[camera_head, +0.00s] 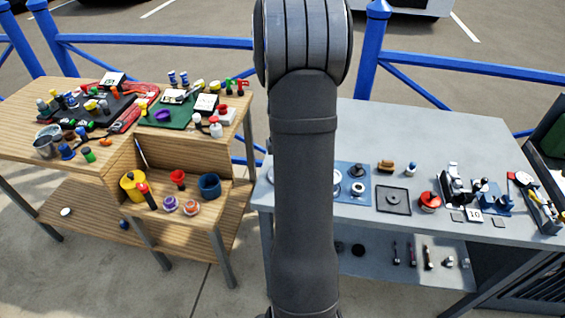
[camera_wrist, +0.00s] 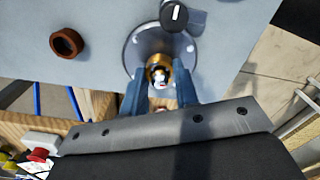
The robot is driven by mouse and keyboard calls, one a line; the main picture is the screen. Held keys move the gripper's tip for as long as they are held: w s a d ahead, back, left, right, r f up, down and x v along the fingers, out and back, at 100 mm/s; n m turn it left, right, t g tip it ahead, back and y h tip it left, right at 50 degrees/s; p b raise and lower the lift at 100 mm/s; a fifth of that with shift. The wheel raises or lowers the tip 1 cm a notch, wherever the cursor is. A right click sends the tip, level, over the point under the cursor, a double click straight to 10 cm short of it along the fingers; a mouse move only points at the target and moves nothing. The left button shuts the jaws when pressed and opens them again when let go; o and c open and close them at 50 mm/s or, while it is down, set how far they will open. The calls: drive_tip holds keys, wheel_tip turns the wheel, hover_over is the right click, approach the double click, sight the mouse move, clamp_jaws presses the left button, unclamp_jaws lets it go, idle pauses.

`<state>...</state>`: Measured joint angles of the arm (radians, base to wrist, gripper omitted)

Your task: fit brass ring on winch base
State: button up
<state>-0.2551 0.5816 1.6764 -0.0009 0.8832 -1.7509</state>
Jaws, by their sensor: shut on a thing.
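In the wrist view my gripper (camera_wrist: 158,84) has its two blue fingers closed on the brass ring (camera_wrist: 157,61). A small pale, shiny piece shows within or just below the ring; I cannot tell what it is. A round grey disc, which looks like the winch base (camera_wrist: 135,50), lies on the grey bench behind the ring. The ring overlaps its lower middle in the picture. I cannot tell whether the ring touches it or is held above. In the head view my arm hides the gripper and the ring.
A dark knob with a white mark (camera_wrist: 173,16) stands close beside the disc. A brown ring (camera_wrist: 67,43) lies on the bench to the left. In the head view a square black tray (camera_head: 393,200) and a red round thing (camera_head: 429,201) are right of my arm. A wooden bench (camera_head: 30,105) is at left.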

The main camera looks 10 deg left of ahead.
drive_tip(key=shift+f, duration=0.35)
drive_tip(key=o, duration=1)
drive_tip(key=shift+o, duration=0.7)
drive_tip(key=o, duration=0.3)
drive_tip(key=shift+r, duration=0.1)
drive_tip(key=shift+r, duration=4)
